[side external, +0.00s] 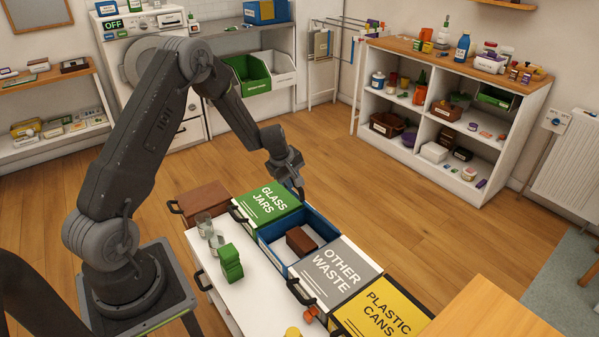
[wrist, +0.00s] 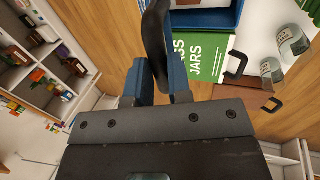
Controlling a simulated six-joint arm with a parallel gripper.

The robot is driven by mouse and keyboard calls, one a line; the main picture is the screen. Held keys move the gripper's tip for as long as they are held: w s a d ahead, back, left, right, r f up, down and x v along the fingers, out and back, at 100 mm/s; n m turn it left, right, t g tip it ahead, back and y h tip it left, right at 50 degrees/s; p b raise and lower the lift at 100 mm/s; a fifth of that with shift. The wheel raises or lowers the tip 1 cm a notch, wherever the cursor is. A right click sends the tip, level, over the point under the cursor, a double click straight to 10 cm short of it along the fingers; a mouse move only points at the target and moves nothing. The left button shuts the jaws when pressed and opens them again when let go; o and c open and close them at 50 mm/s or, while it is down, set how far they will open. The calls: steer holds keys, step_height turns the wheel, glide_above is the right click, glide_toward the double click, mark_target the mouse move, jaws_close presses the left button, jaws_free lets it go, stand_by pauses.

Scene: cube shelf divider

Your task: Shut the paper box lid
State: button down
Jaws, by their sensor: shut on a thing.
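The blue box also shows at the top of the wrist view (wrist: 215,20). My gripper (side external: 298,186) is beyond the box's far side, by the corner of the green lid. In the wrist view my gripper (wrist: 160,78) is shut on a dark curved piece (wrist: 156,38), which looks like a black handle. The paper lid's flat face cannot be made out in either view.
Green glass jars (side external: 268,203), grey other waste (side external: 341,272) and yellow plastic cans (side external: 380,309) lids are shut. A shelf unit (side external: 440,118) stands back right; the floor between is clear.

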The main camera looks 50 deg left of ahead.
steer(key=shift+s+f, duration=0.65)
steer(key=shift+s, duration=0.35)
steer(key=c, duration=1.1)
jaws_free()
steer(key=shift+o, duration=0.2)
steer(key=shift+r, duration=0.1)
steer(key=v, duration=1.3)
steer(key=shift+s+r, duration=0.2)
steer(key=shift+r, duration=0.05)
